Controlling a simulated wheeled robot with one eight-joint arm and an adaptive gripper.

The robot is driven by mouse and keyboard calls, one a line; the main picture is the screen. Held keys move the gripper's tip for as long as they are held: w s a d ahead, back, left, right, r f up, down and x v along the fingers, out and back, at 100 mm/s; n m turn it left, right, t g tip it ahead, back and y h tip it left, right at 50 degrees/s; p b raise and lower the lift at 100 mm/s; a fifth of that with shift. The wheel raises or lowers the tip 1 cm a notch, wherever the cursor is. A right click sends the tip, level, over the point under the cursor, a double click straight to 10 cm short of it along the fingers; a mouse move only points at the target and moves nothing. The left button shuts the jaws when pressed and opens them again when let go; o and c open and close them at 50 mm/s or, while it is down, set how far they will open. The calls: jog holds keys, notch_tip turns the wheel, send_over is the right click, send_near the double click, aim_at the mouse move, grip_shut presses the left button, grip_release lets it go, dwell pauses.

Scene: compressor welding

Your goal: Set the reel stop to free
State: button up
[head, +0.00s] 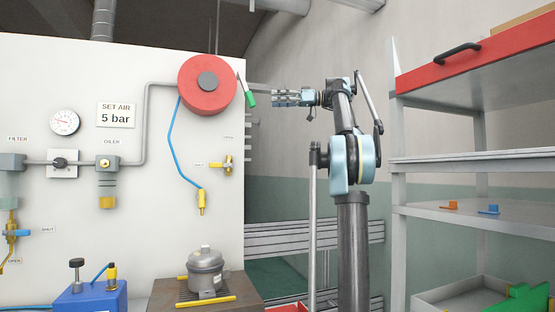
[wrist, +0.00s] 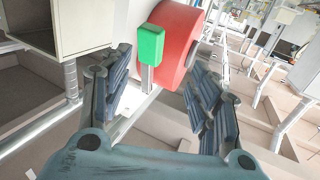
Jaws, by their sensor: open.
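The red hose reel (head: 207,84) with a dark hub is mounted at the top right of the white panel. The reel stop is a thin metal lever with a green grip (head: 250,100) at the reel's right edge, its grip end low and tilted to the right. My gripper (head: 274,98) is just right of the green grip and points left at it. In the wrist view, the green grip (wrist: 151,44) and red reel (wrist: 178,40) show ahead, beyond my open, empty fingers (wrist: 158,75). The grip appears between the fingers' lines, nearer the left one. I see no contact.
A blue hose (head: 172,140) hangs from the reel to a brass nozzle (head: 202,202). A brass valve (head: 228,166) sits lower on the panel. A grey compressor (head: 205,270) stands below. A shelf rack (head: 470,155) is at the right.

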jog(key=s+f+m+h, duration=0.3)
jog(key=s+f, duration=0.2)
jog(key=f, duration=0.7)
jog(key=s+a+f+m+h, duration=0.1)
jog(key=s+f+m+h, duration=0.2)
jog(key=f, duration=0.9)
jog(key=s, duration=0.2)
jog(key=shift+s+m, duration=0.35)
jog(key=shift+m, duration=0.05)
jog(key=shift+a, duration=0.1)
